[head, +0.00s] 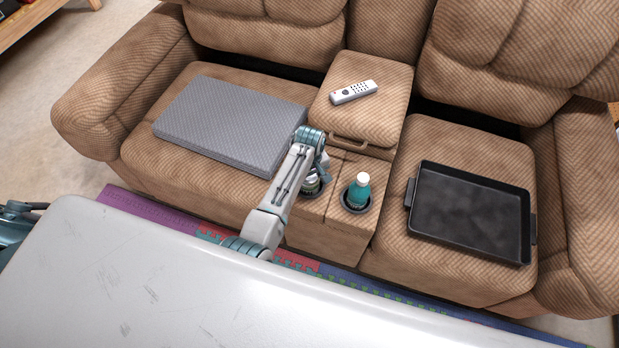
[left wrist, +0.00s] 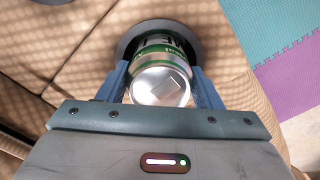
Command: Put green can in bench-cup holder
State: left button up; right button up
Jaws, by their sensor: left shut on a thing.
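The green can (left wrist: 162,72) is between the two fingers of my left gripper (left wrist: 163,88), which is shut on it. In the left wrist view its silver top faces the camera and its far end is at the dark round cup holder (left wrist: 126,46). In the head view the can (head: 310,183) shows partly beneath my left gripper (head: 318,168), at the left cup holder in the recliner's console. How deep it sits is hidden. My right gripper is not in view.
A teal bottle (head: 358,190) stands in the right cup holder (head: 346,206). A white remote (head: 354,92) lies on the console lid. A grey box (head: 228,124) is on the left seat, and a black tray (head: 470,252) is on the right seat.

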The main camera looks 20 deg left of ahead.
pick_arm(q)
jog(key=o, duration=1)
jog(key=shift+c, duration=0.2)
jog(key=shift+o, duration=1.3)
notch_tip(320, 180, up, 12)
jog(key=p, duration=0.1)
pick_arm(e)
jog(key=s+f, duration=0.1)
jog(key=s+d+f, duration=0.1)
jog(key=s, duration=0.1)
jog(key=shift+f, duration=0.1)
